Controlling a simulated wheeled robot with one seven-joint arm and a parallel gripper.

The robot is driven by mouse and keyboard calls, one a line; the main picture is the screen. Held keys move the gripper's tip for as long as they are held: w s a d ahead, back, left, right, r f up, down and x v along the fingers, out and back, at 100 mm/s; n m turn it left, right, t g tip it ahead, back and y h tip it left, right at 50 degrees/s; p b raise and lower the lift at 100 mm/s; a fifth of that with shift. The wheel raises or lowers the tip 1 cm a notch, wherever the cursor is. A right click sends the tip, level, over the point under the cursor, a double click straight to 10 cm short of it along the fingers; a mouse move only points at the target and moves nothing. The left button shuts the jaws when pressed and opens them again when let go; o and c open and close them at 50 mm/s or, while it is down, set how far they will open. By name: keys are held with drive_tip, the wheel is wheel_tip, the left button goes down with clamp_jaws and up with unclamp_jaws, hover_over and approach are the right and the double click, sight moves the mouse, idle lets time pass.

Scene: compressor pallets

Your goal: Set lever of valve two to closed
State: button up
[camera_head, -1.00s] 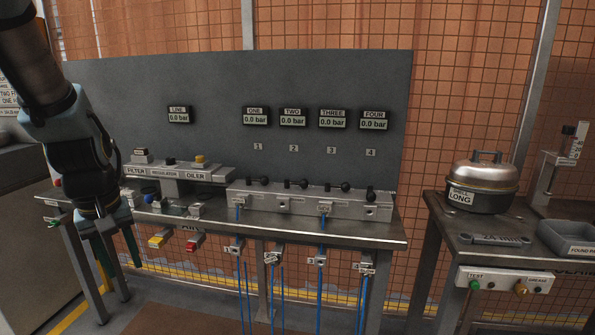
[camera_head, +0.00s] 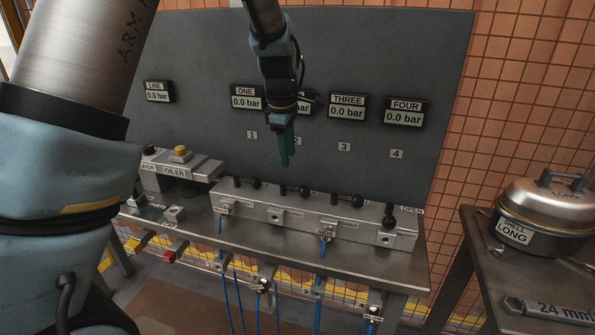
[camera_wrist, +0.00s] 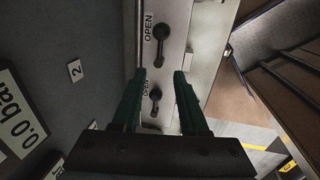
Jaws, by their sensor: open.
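The valve two lever (camera_head: 295,190) is a black handle with a round knob on the grey valve block (camera_head: 345,221). Its knob points right in the head view. My gripper (camera_head: 285,160) hangs pointing down above this lever, apart from it, and covers most of the display for two. In the wrist view my gripper (camera_wrist: 160,75) is open and empty. A lever (camera_wrist: 155,96), apparently that of valve two, shows between its fingers, with its knob beside an OPEN label. Another lever (camera_wrist: 160,35) lies farther up, also beside an OPEN label.
Levers one (camera_head: 247,183) and three (camera_head: 347,200) point right; lever four (camera_head: 389,217) points toward me. The dark panel (camera_head: 200,45) stands close behind. The oiler (camera_head: 178,168) is left of the valves. A pot (camera_head: 545,212) stands on the right table.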

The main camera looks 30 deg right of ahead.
sight(295, 191)
drive_tip(key=f+p, duration=0.1)
drive_tip(key=f, duration=0.2)
drive_tip(key=w+d+f, duration=0.1)
drive_tip(key=f, duration=0.3)
drive_tip(key=f+p, duration=0.1)
drive_tip(key=f, duration=0.2)
drive_tip(key=shift+w+d+f+p, duration=0.2)
drive_tip(key=shift+w+f+p, duration=0.05)
drive_tip(key=shift+p, duration=0.05)
clamp_jaws()
idle(1.0)
